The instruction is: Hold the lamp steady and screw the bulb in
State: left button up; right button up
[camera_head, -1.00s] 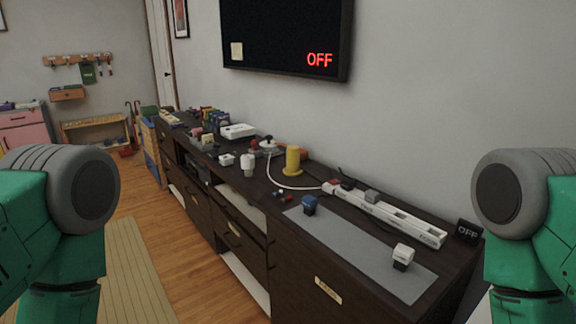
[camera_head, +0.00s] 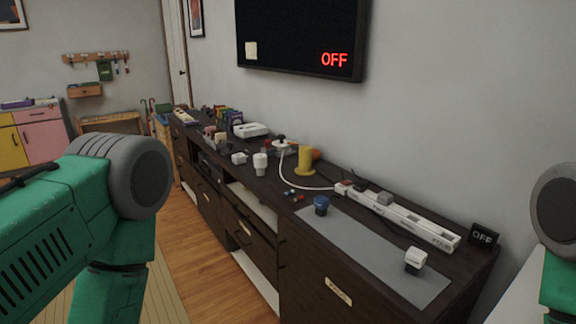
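A small white piece (camera_head: 260,163), bulb-like in shape, stands upright near the front edge of the dark cabinet (camera_head: 300,262); I cannot tell for sure that it is the bulb. A yellow upright cylinder on a round base (camera_head: 305,161) stands to its right. Behind them is a low pale piece with a dark top (camera_head: 281,143), with a white cable curving away from its area. I cannot make out which of these, if any, is the lamp. Neither gripper shows; only my green arm links with grey joints are in view, at the left and right.
A grey mat (camera_head: 375,258) carries a blue-topped piece (camera_head: 321,205) and a white block (camera_head: 415,260). A wall screen (camera_head: 300,35) reads OFF. Wooden floor lies left of the cabinet.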

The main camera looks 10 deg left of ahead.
aim_at(305, 168)
jog(key=i+j+z, duration=0.15)
jog(key=z, duration=0.3)
jog(key=i+j+z, duration=0.1)
jog(key=j+z, duration=0.55)
jog(key=z, duration=0.25)
jog(key=j+z, duration=0.2)
jog(key=j, duration=0.8)
jog(key=j+z, duration=0.2)
jog(key=j, duration=0.8)
jog(key=k+j+z, duration=0.2)
jog(key=j, duration=1.75)
